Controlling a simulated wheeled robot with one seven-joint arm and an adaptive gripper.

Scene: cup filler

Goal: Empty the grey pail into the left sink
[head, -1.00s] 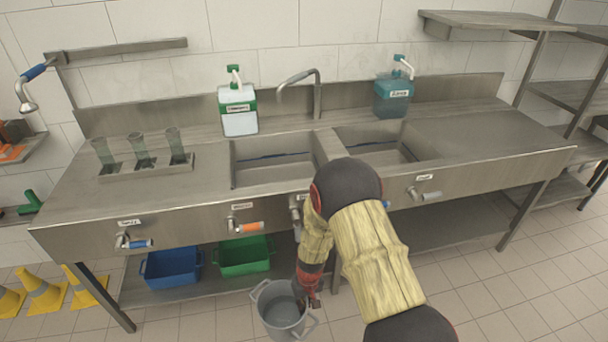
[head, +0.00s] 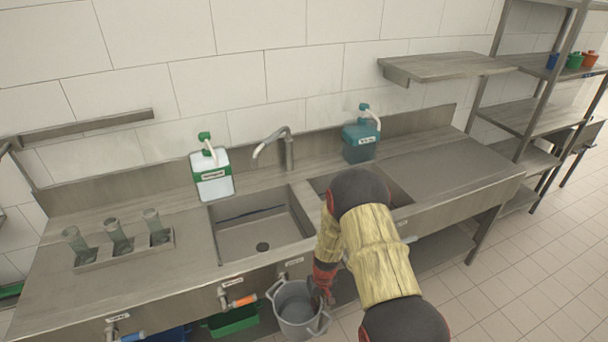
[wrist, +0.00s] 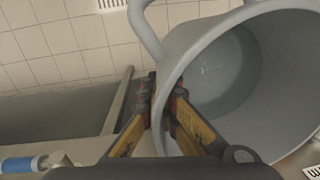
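The grey pail (head: 292,311) hangs in front of the counter, just below the front edge by the left sink, and looks upright. My gripper (head: 322,288) is at its right rim. In the wrist view my gripper (wrist: 160,105) has one finger on each side of the wall of the pail (wrist: 275,118), pinching it. A smooth blue-grey surface with a small glint shows inside; I take it for water but cannot be sure. The left sink (head: 240,238) is an empty steel basin with a dark drain. The right sink (head: 398,192) is partly hidden by my arm.
A tap (head: 289,150) stands behind the sinks. A green-white dispenser (head: 211,178) and a teal dispenser (head: 359,141) stand at the back. Several glasses stand in a holder (head: 128,250) on the left. Valves (head: 242,300) stick out of the front. A green bin (head: 232,322) is below.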

